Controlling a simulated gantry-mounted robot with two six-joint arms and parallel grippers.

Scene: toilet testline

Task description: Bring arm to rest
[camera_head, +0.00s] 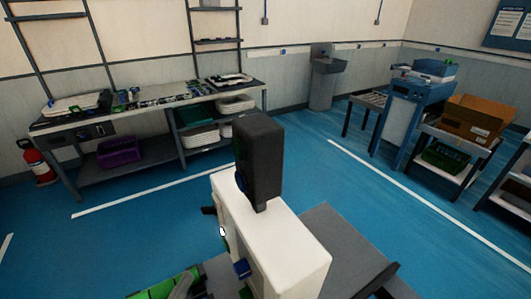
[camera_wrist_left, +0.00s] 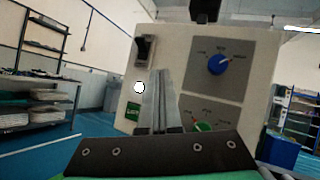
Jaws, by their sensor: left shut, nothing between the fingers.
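My left gripper (camera_wrist_left: 158,95) is shut and empty in the left wrist view, its two grey fingers together in front of the control panel of a white box. In the head view, my left gripper (camera_head: 190,284) is at the bottom edge, low and left of the box (camera_head: 288,255), and partly cut off. The panel has a blue knob (camera_wrist_left: 218,63), a green knob (camera_wrist_left: 204,127), a black switch (camera_wrist_left: 145,49) and a round white button (camera_wrist_left: 139,87). I cannot tell whether the fingers touch the panel. My right gripper is not in view.
A dark grey block (camera_head: 258,160) stands upright on the box. A long workbench (camera_head: 150,110) with parts runs along the back wall. A red extinguisher (camera_head: 40,166) stands at left. A cardboard box (camera_head: 475,118) sits on a table at right. Blue floor between is clear.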

